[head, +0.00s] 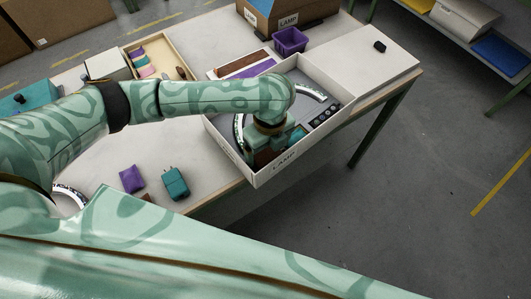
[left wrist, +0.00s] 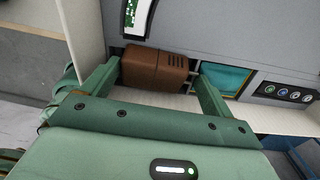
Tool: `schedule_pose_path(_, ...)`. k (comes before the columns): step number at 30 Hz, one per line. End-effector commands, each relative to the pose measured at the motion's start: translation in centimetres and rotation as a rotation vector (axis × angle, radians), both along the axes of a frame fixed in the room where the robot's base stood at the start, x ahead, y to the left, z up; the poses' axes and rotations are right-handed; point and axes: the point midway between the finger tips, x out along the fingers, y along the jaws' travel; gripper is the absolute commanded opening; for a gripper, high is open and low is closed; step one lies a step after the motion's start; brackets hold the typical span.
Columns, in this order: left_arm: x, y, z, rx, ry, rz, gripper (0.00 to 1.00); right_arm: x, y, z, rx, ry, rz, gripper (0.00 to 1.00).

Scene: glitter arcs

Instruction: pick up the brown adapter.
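The brown adapter (left wrist: 153,70) is a ribbed block inside the white box labelled LAMP (head: 262,180), against its near wall. It shows between the fingers of my left gripper (left wrist: 158,76), close to the left finger and with a gap before the right one. The fingers are apart; I cannot tell whether the left one touches the adapter. In the head view my left gripper (head: 268,146) reaches down into the box, and the arm hides part of it. My right gripper is in neither view.
In the box, a teal piece (left wrist: 228,78) lies just past the right finger, near a knob panel (left wrist: 287,93) and a white arc (left wrist: 138,17). A purple block (head: 132,179) and a teal block (head: 175,184) lie on the table. A purple bin (head: 290,41) stands behind the box.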

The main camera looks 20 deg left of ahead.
Motion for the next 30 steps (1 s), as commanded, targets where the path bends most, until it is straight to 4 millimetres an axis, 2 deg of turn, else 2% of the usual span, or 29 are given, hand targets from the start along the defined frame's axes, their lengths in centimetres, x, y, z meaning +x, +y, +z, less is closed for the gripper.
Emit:
schedule_pose_path(1, 0.0, 0.0, 0.0, 0.0, 0.0, 0.0, 0.72, 0.1, -0.1, 0.0, -0.002, -0.002, 0.0, 0.44)
schedule_pose_path(3, 0.0, 0.0, 0.0, 0.0, 0.0, 0.0, 0.58, 0.3, -0.3, 0.0, -0.003, -0.004, 0.001, 0.44)
schedule_pose_path(5, 0.0, 0.0, 0.1, -0.001, -0.001, 0.0, 0.54, 0.5, -0.4, 0.0, -0.005, -0.007, 0.001, 0.44)
schedule_pose_path(14, 0.1, 0.0, 0.6, -0.001, -0.002, 0.0, 0.54, 0.8, -0.7, 0.3, -0.008, -0.012, 0.0, 0.44)
schedule_pose_path(17, 0.1, 0.0, 1.7, -0.001, -0.004, 0.001, 0.54, 1.0, -0.7, 1.0, -0.008, -0.016, 0.0, 0.44)
schedule_pose_path(21, -0.1, 0.0, 4.1, 0.0, -0.004, -0.001, 0.54, 1.3, -0.6, 2.6, -0.008, -0.025, 0.0, 0.44)
schedule_pose_path(30, -4.7, 0.1, 9.6, -0.002, -0.004, -0.003, 0.54, 2.1, -0.6, 6.2, -0.007, -0.044, 0.0, 0.44)
